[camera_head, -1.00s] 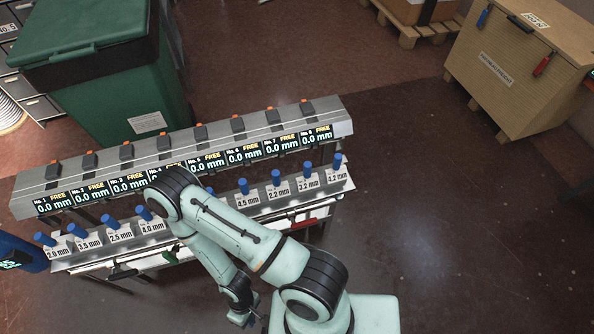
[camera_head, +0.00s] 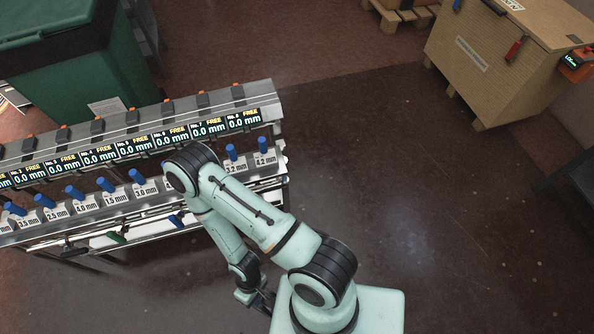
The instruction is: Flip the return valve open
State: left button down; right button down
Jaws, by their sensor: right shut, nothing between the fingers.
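Below the front edge of the bench (camera_head: 150,208) are small lever handles: a green one (camera_head: 117,238), a blue one (camera_head: 177,221) and a black one (camera_head: 75,250). I cannot tell which of them, if any, is the return valve, or whether it stands open. My right arm crosses in front of the bench's right part and hides some of its front. My right gripper (camera_head: 262,301) hangs low at the bottom of the view, shut and empty, apart from the bench. My left gripper is out of view.
The bench carries a row of displays (camera_head: 135,148) reading 0.0 mm and several blue knobs (camera_head: 106,184). A green bin (camera_head: 60,80) stands behind it. A wooden crate (camera_head: 490,75) stands at the upper right. The floor right of my arm is clear.

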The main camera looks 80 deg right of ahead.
aim_at(177, 222)
jog(key=z, duration=2.6)
jog(key=k+j+z, duration=0.25)
jog(key=j, duration=0.2)
jog(key=k+j+z, duration=0.25)
jog(key=k+j, duration=0.1)
jog(key=j, duration=0.05)
